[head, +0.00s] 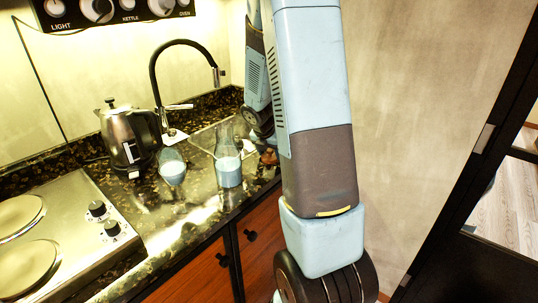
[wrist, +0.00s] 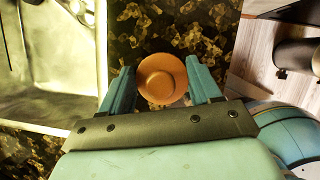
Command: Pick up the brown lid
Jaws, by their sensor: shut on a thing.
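The brown lid (wrist: 161,79) is round, with a raised disc-shaped knob. In the wrist view it sits between the two fingers of my gripper (wrist: 160,88), which is shut on it. Dark speckled counter shows around and beyond the lid; I cannot tell whether the lid touches the counter. In the head view the brown lid (head: 269,157) shows small near the counter's right edge, beside a glass jar. My gripper is mostly hidden behind my arm there.
A glass jar with pale contents (head: 228,170) and a second glass (head: 172,172) stand left of the lid. The wall is close on the right.

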